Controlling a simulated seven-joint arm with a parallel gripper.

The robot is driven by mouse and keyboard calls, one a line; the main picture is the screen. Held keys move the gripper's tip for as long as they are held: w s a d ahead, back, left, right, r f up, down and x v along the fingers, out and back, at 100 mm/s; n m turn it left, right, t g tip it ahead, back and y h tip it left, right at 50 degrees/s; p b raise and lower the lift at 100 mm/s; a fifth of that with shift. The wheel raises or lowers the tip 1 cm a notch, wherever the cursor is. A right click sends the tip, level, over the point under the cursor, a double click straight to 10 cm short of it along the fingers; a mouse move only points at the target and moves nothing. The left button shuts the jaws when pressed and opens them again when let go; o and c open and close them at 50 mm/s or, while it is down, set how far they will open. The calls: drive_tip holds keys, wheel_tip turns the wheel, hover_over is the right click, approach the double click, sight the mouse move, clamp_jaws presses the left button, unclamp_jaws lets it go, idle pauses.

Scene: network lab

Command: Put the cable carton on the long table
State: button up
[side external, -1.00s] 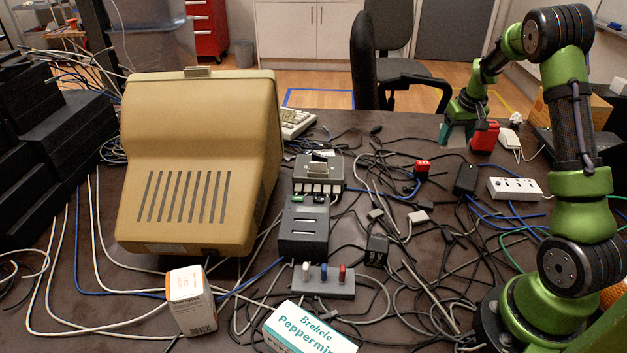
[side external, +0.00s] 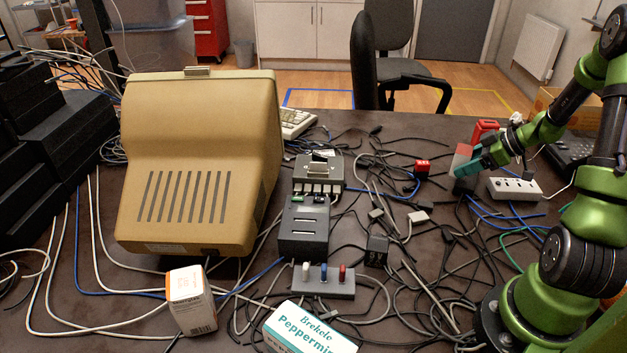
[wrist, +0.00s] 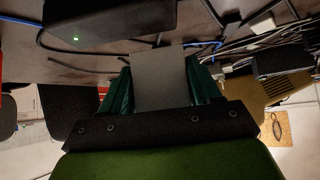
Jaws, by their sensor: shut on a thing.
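My gripper (side external: 468,169) is shut on a small box with a grey face and a reddish top, which looks like the cable carton (side external: 463,155). In the side view it is low over the right part of the long table (side external: 420,122); I cannot tell whether the box touches the tabletop. In the wrist view the carton's plain grey face (wrist: 160,80) sits between the teal fingers (wrist: 160,92).
A black adapter with a green light (wrist: 105,20) is close to the carton. A white power strip (side external: 514,188) and a red object (side external: 486,128) are nearby. Tangled cables cover the middle.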

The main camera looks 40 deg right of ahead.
drive_tip(key=w+d, duration=0.3)
drive_tip(key=w+d+f, duration=0.1)
drive_tip(key=w+d, duration=0.7)
drive_tip(key=shift+w+f, duration=0.25)
drive_tip(key=shift+f, duration=0.1)
drive_tip(key=shift+a+f, duration=0.1)
drive_tip(key=shift+f, duration=1.55)
drive_tip(key=shift+s+f, duration=0.1)
drive_tip(key=shift+f, duration=0.1)
drive_tip(key=o, duration=0.9)
drive_tip(key=shift+o, duration=0.2)
